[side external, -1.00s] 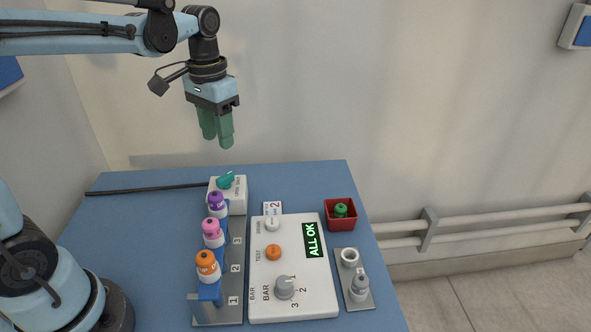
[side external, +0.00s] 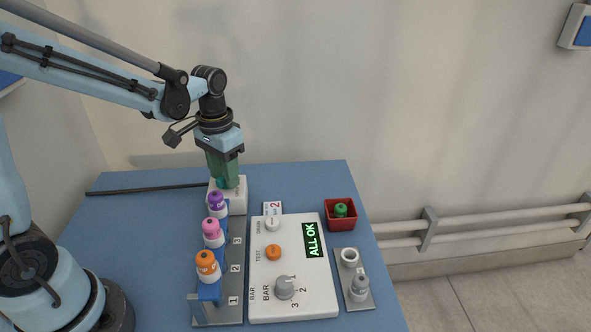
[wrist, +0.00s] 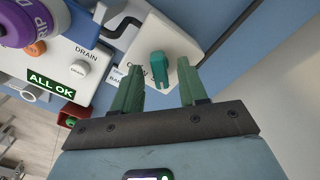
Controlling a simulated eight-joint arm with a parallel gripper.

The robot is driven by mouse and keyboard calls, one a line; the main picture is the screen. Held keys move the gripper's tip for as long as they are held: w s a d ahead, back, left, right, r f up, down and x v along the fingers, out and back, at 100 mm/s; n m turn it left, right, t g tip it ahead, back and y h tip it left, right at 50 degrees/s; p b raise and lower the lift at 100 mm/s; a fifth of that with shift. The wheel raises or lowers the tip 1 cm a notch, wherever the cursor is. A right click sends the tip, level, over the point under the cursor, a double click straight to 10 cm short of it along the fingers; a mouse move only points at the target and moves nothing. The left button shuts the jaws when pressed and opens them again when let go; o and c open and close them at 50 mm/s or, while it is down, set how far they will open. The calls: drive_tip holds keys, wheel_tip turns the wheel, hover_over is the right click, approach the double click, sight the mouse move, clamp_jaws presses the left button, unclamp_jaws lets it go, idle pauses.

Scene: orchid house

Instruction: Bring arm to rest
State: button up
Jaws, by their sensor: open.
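My gripper (side external: 226,172) has green fingers and is down at the white valve box (side external: 237,203) at the back of the blue table. In the wrist view my gripper (wrist: 162,84) is open, with a finger on each side of the teal valve handle (wrist: 159,70) and gaps between. The handle stands on the white box (wrist: 144,40), whose lettering is partly covered by a finger. In the side view the fingers mostly hide the handle.
A rack (side external: 237,252) holds purple, pink and orange-capped bottles in front of the box. A white panel (side external: 262,306) reads ALL OK. A red bin (side external: 343,223) holds a green-capped item. A grey holder (side external: 369,303) stands front right. A dark rod (side external: 140,190) lies behind left.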

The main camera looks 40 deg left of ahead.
drive_tip(key=shift+r, duration=0.15)
wheel_tip(320, 180, up, 12)
wheel_tip(320, 180, down, 12)
drive_tip(key=shift+f, duration=0.25)
drive_tip(key=m, duration=0.2)
drive_tip(key=shift+r+m, duration=0.1)
drive_tip(key=shift+m, duration=0.3)
drive_tip(key=m, duration=0.4)
wheel_tip(320, 180, up, 9)
idle(1.0)
idle(1.2)
